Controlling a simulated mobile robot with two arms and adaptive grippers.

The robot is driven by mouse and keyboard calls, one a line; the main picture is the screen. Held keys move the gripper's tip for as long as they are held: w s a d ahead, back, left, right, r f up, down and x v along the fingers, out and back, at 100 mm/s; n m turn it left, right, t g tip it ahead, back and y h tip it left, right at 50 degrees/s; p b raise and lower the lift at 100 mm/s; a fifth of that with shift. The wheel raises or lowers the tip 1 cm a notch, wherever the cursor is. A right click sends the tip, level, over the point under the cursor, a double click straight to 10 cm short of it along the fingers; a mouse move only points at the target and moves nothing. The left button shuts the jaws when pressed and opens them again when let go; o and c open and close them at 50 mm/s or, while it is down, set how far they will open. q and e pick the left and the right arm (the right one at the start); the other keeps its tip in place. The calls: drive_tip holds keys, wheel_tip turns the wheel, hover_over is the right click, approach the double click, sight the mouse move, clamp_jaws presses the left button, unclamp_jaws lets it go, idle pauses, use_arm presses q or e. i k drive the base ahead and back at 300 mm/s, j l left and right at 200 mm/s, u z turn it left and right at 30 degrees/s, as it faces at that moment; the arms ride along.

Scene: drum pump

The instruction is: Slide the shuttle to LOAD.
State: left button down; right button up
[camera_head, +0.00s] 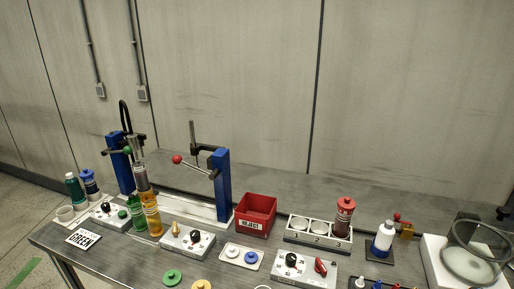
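No gripper of mine shows in the head view. I cannot pick out the shuttle for certain, and no LOAD mark is legible. A long white base (190,208) runs between two blue columns. The left blue column (121,165) has a green ball knob and a black hose. The right blue column (223,186) has a red-ball lever. A green bottle (136,211) and an amber bottle (152,216) stand in front of the left column. Whether they rest on a slide is too small to tell.
Control boxes with knobs (187,240) (303,267) stand along the front of the grey table. A red bin (256,215), a numbered rack (317,244) with a red-capped bottle, a white bottle (383,239) and a large round lens (478,252) stand to the right.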

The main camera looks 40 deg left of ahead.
sight(139, 194)
drive_tip(key=u, duration=2.2)
